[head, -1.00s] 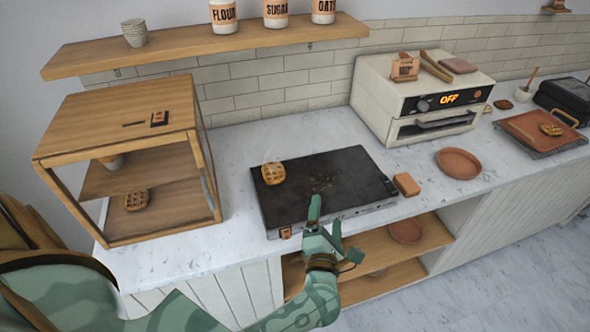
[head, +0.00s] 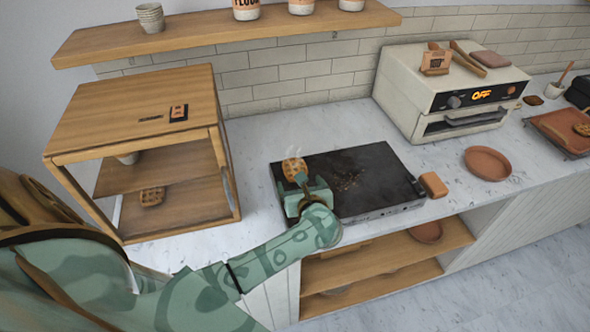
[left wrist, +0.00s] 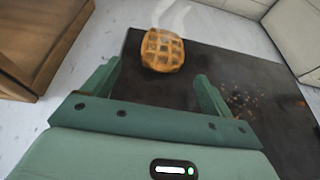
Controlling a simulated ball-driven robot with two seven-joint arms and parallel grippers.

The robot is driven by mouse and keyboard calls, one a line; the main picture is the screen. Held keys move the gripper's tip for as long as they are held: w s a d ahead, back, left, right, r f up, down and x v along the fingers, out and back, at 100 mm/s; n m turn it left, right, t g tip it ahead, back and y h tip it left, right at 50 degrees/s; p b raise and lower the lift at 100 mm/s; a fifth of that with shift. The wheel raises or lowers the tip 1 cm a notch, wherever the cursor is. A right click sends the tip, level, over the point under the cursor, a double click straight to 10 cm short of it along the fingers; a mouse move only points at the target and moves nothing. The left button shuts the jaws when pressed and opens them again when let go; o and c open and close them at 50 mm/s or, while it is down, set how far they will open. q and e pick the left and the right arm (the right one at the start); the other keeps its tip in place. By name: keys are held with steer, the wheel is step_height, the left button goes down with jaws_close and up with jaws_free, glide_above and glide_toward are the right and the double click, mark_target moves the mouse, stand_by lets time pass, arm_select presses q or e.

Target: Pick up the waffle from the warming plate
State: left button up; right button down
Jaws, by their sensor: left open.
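A round golden waffle (head: 294,169) lies at the back left of the dark warming plate (head: 375,165), with steam rising from it. It also shows in the left wrist view (left wrist: 162,50), ahead of my fingers and between their lines. My left gripper (head: 301,186) is open and empty over the front left part of the plate, just short of the waffle. In the left wrist view the two green fingers (left wrist: 153,82) stand wide apart, with the dark plate visible between them. My right gripper is not in view.
A wooden cabinet (head: 140,100) with another waffle (head: 152,196) inside stands to the left. A sponge-like block (head: 433,185) and a round terracotta dish (head: 488,163) lie to the right. A toaster oven (head: 450,95) stands behind them. A wooden shelf (head: 200,35) hangs above.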

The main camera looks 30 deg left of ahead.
mark_target(295, 169)
arm_select(q)
steer(key=x, duration=0.5)
steer(key=shift+w+r, duration=0.2)
steer(key=shift+r, duration=0.15)
steer(key=c, duration=1.1)
steer(key=shift+o, duration=0.2)
steer(key=shift+d+r, duration=0.1)
